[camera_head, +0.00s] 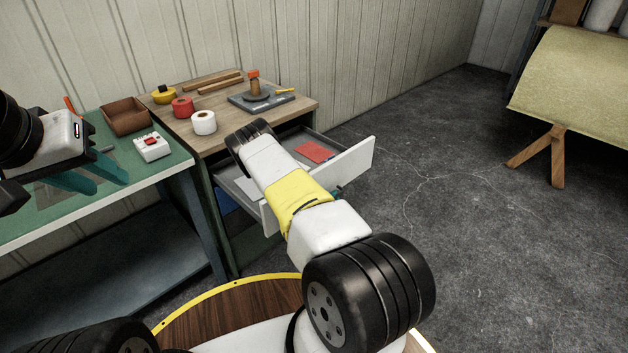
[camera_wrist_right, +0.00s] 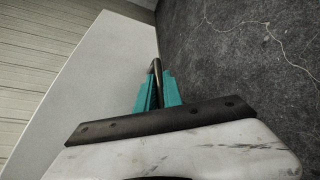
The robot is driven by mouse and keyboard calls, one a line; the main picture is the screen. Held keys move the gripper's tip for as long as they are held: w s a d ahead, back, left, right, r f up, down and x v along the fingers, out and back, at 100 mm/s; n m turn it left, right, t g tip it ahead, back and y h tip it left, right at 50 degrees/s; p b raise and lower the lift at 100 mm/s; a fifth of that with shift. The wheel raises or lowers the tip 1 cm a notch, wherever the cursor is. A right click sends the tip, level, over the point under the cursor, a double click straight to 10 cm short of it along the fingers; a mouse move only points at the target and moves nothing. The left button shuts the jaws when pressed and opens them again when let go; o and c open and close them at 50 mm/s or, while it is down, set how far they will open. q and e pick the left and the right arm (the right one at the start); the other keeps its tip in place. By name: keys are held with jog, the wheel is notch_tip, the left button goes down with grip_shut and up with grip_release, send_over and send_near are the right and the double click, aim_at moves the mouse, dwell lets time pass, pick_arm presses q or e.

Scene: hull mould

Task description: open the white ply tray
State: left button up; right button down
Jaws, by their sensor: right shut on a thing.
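The white ply tray (camera_head: 352,164) is a white-fronted drawer under the wooden bench top, pulled well out. A red sheet and a pale sheet lie inside it. My right arm crosses over the tray and hides the middle of its front. My right gripper (camera_wrist_right: 157,92) is shut on the dark bar handle (camera_wrist_right: 156,68) of the white front (camera_wrist_right: 95,75) in the right wrist view. In the head view only a sliver of its teal shows beside the front. My left gripper (camera_head: 98,178) is open and empty above the green table at the left.
The wooden bench top (camera_head: 215,137) carries red, white and yellow rolls, wood strips and a grey plate with a knobbed tool. The green table (camera_head: 160,172) holds a brown bin (camera_head: 126,117) and a white box with a red button (camera_head: 152,148).

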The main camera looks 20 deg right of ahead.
jog(key=c, duration=1.8)
grip_release()
jog(key=shift+o, duration=0.2)
jog(key=v, duration=0.8)
